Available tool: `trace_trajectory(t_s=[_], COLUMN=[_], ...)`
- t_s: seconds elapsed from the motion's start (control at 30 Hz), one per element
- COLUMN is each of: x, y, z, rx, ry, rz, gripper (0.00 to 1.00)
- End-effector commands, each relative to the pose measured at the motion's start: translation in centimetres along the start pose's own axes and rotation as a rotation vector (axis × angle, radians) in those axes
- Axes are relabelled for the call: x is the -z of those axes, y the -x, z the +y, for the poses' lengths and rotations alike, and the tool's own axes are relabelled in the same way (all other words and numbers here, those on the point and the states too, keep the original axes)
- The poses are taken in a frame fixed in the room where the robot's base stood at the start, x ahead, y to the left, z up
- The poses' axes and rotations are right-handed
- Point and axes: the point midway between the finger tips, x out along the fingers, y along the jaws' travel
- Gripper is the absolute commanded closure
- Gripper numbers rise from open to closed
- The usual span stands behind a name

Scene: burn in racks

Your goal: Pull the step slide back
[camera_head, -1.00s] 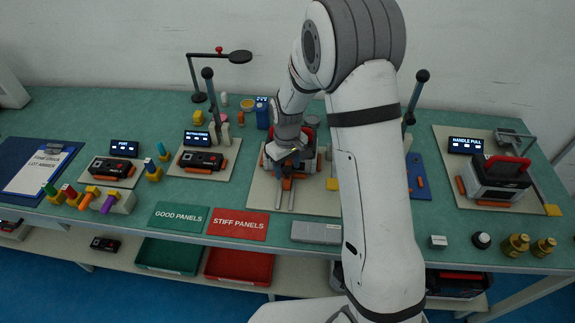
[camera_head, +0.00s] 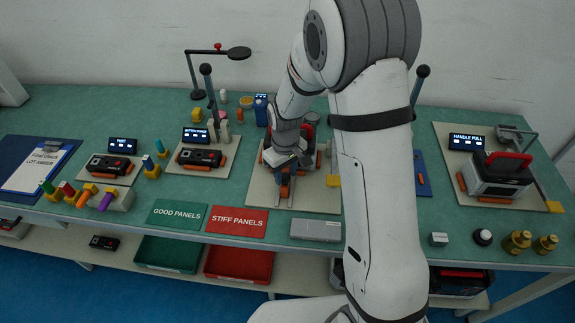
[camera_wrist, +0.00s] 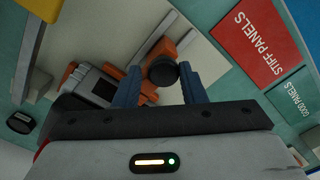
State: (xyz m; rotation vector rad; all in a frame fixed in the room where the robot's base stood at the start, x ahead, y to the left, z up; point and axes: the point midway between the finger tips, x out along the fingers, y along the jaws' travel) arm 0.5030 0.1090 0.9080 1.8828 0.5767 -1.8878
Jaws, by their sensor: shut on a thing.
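The step slide's station stands on a beige base plate (camera_head: 322,201) in the middle of the bench. My gripper (camera_head: 287,188) is over the front of this station, pointing down. In the wrist view, my gripper (camera_wrist: 162,85) has its two blue-grey fingers on either side of a round black knob (camera_wrist: 163,72), shut on it. Orange blocks (camera_wrist: 160,52) and metal rails (camera_wrist: 150,40) lie just beyond the knob. A dark device with a grey face (camera_wrist: 102,84) sits beside them. My arm and wrist hide much of the slide in the head view.
A green GOOD PANELS mat (camera_head: 177,216) and a red STIFF PANELS mat (camera_head: 237,221) lie front left. A grey box (camera_head: 315,230) stands at the front edge. The HANDLE PULL station (camera_head: 497,178) is at the right. Lever posts (camera_head: 208,85) rise behind.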

Motion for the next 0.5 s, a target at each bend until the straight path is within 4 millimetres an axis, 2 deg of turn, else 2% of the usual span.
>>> trace_trajectory(t_s=[0.1,0.2,0.5], x=[-1.2,-2.0,-2.3], y=[0.0,0.1,0.1], z=[-1.8,-2.5,-2.8], rx=[-0.002,-0.002,0.001], ry=[0.008,0.006,0.005], rz=[0.010,0.010,0.006], gripper=[1.00,1.00,1.00])
